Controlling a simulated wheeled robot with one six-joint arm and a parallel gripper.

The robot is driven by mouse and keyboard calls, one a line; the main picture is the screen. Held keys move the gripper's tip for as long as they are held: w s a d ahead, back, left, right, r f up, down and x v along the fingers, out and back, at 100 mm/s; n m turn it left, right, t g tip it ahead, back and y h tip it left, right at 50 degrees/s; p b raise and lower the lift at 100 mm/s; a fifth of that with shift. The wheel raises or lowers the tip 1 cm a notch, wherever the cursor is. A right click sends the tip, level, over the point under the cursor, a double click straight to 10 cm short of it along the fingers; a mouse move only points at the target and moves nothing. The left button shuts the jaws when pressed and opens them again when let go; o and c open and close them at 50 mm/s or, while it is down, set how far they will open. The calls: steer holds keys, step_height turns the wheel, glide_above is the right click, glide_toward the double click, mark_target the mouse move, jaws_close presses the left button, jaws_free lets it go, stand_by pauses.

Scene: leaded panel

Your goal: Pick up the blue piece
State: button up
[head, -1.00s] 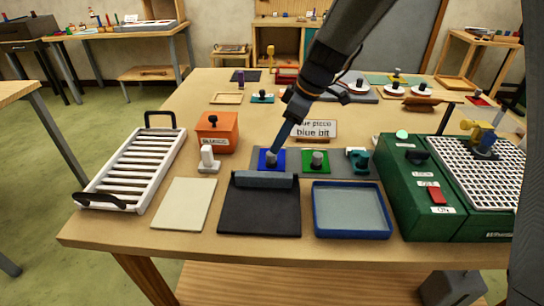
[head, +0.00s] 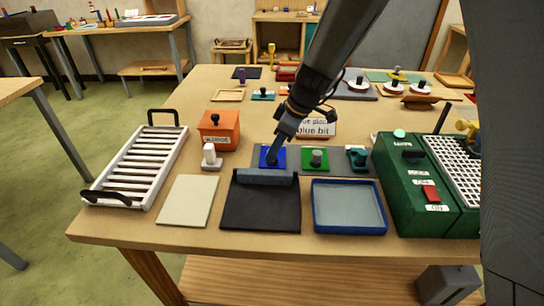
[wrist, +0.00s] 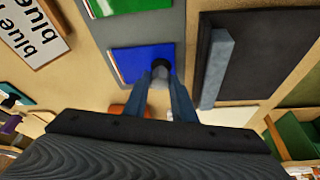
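The blue piece (head: 265,163) is a flat blue square with a grey knob, lying on a grey mat behind the black pad. In the wrist view the blue piece (wrist: 130,63) shows its knob (wrist: 160,66) between my fingertips. My gripper (head: 272,160) reaches down at a tilt over the blue piece; it also shows in the wrist view (wrist: 160,80). The fingers are on either side of the knob, very close to it. I cannot tell whether they press on it. The blue piece appears to rest on the mat. My arm partly hides the sign (head: 318,127) reading "blue bit".
A green piece (head: 308,165) and a teal piece (head: 357,159) sit to the right on the mat. A black pad (head: 260,210) with a raised bar and a blue tray (head: 349,215) lie in front. A green machine (head: 410,205) stands right.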

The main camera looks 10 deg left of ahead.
step_height(320, 180, up, 10)
steer(key=b, duration=0.2)
steer(key=shift+b, duration=0.3)
stand_by(0.3)
steer(key=shift+o, duration=1.4)
steer(key=shift+c, duration=1.4)
